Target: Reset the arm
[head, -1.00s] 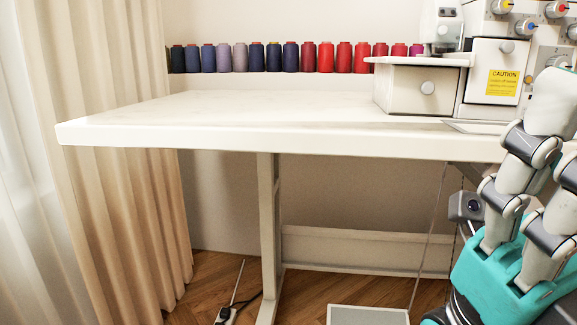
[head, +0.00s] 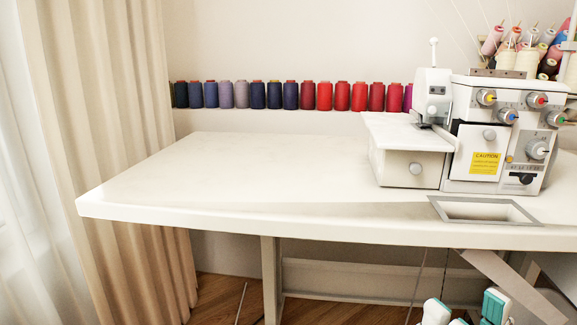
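A framed rectangular cutout (head: 485,211) lies in the tabletop before the machine. A row of thread spools (head: 290,95) runs along the wall. More spools (head: 520,50) stand behind the machine. A beige curtain (head: 110,150) hangs at the left. A table leg (head: 272,280) stands below.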

